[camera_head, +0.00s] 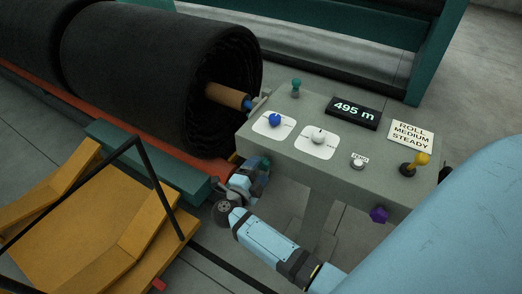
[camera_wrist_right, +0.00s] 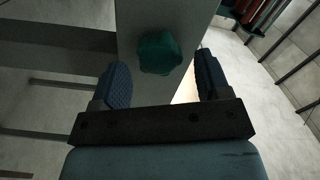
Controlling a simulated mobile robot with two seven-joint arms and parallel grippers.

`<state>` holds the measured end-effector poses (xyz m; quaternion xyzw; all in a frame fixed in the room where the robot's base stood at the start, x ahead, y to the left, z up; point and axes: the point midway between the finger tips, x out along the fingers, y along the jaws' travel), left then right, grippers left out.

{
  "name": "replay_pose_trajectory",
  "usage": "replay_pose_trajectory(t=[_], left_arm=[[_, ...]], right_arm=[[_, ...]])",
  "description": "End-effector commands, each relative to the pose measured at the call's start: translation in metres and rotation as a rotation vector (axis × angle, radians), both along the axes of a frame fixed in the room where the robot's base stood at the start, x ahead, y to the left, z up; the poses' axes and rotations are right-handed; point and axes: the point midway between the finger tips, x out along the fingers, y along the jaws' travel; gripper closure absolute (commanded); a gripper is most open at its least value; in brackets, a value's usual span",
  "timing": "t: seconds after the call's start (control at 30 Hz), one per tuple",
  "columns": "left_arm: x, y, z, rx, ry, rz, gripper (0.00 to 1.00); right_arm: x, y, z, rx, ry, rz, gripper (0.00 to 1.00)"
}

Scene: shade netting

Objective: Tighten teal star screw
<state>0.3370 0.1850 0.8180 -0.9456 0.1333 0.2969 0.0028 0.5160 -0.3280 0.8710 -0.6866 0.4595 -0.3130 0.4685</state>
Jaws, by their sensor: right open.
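The teal star screw (camera_wrist_right: 158,53) shows in the right wrist view as a lobed knob on a grey face. It stands between and slightly beyond the two dark blue fingers of my right gripper (camera_wrist_right: 162,68). The fingers are spread wide, with a gap on each side of the screw, and hold nothing. In the head view my right gripper (camera_head: 254,179) is by the left front corner of the grey console (camera_head: 285,150). There the screw is mostly hidden by the gripper or hard to make out. My left gripper is not in view.
The console top carries a blue knob (camera_head: 274,118), a grey dial (camera_head: 318,138), a white button (camera_head: 358,162), a yellow lever (camera_head: 421,159) and a display (camera_head: 354,108). A purple knob (camera_head: 379,214) is on its front. A black roll (camera_head: 160,70) and a yellow frame (camera_head: 90,235) stand left.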

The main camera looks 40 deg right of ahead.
Motion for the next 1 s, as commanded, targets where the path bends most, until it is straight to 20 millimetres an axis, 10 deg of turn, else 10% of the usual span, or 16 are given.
replay_pose_trajectory(t=[1.0], left_arm=[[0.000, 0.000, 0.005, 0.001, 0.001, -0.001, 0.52]], right_arm=[[0.010, -0.024, -0.001, -0.011, 0.025, 0.000, 0.30]])
